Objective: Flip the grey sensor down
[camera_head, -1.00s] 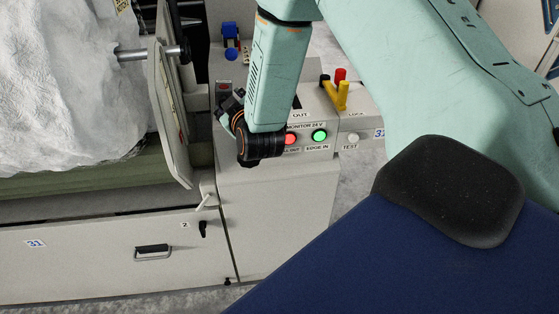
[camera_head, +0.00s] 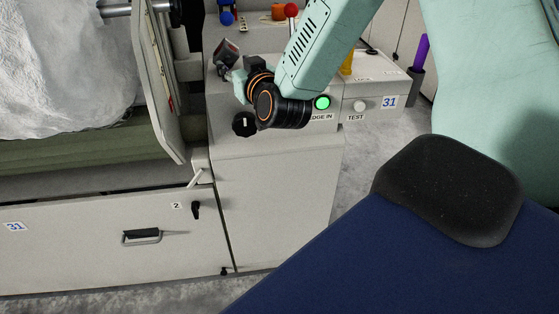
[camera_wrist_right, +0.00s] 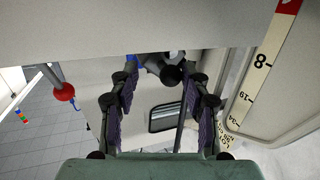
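My right gripper (camera_head: 232,76) is over the left part of the pale control box in the head view, partly hidden behind its wrist. In the right wrist view the right gripper (camera_wrist_right: 161,68) has its two fingers apart, with purple pads facing each other and nothing clearly held. A dark grey piece with a black round end (camera_wrist_right: 168,70) shows between and beyond the fingertips. It may be the grey sensor, but I cannot tell for sure, nor whether it touches a finger. My left gripper is not in view.
The control box (camera_head: 270,142) carries a lit green lamp (camera_head: 322,103), a white TEST button (camera_head: 360,105) and a black knob (camera_head: 244,123). A red-ball lever (camera_head: 291,10) stands behind. An upright pale panel (camera_head: 160,90) stands close on the left, beside white fleece (camera_head: 65,70).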

